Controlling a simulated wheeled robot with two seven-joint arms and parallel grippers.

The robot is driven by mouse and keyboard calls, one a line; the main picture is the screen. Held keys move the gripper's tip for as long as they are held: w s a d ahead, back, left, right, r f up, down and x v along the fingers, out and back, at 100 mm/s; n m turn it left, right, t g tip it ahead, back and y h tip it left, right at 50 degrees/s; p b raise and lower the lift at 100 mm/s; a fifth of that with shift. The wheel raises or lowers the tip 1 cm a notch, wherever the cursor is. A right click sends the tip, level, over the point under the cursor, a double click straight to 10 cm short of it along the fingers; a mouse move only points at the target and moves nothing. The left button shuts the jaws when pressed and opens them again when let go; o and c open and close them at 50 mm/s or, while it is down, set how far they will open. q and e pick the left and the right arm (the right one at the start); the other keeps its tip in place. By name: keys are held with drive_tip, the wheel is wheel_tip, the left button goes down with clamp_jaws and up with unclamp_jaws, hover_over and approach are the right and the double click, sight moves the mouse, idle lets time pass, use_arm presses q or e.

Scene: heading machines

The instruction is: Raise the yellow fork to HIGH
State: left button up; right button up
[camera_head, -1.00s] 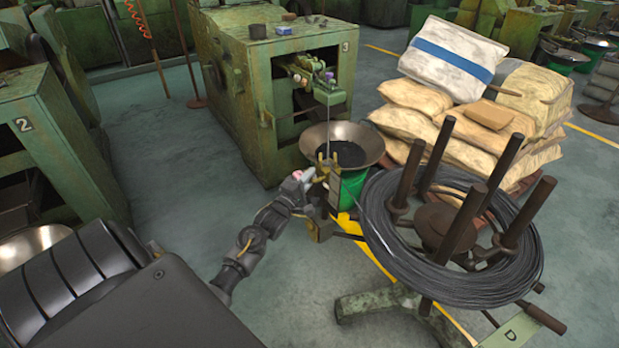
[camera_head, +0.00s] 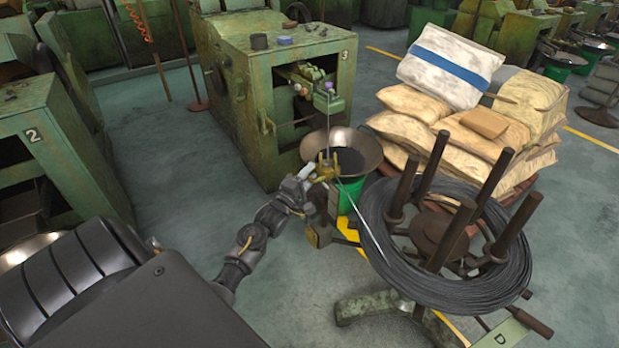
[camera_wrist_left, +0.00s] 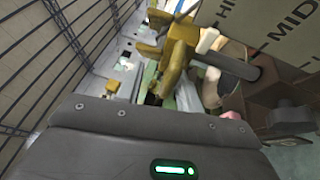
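The yellow fork (camera_head: 327,168) stands in front of the metal bowl on machine 3, on a stand whose lower part shows near the yellow floor line. My left gripper (camera_head: 312,176) is at the fork, just left of it. In the left wrist view the fork (camera_wrist_left: 178,48) fills the upper middle, close ahead of my wrist. A plate (camera_wrist_left: 275,22) beside it bears the lettering "MID" and a cut-off "HI". My fingertips are hard to make out against the fork, so their closure is unclear. My right gripper is not in view.
A coil of dark wire (camera_head: 390,240) lies on a reel with upright posts (camera_head: 465,235), close right of the fork. The bowl (camera_head: 365,150) sits behind it. Stacked sacks (camera_head: 450,65) stand at back right. Open floor (camera_head: 175,190) lies left of machine 3 (camera_head: 235,95).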

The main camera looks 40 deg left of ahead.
use_arm(q)
drive_tip(key=shift+f, duration=0.15)
drive_tip(key=shift+s+d+f, duration=0.1)
drive_tip(key=shift+s+f, duration=0.15)
drive_tip(key=shift+s, duration=0.25)
drive_tip(key=s+f, duration=0.1)
drive_tip(key=s, duration=0.8)
drive_tip(key=shift+s+d+b, duration=0.35)
drive_tip(key=shift+d+b, duration=0.1)
drive_tip(key=shift+f, duration=0.1)
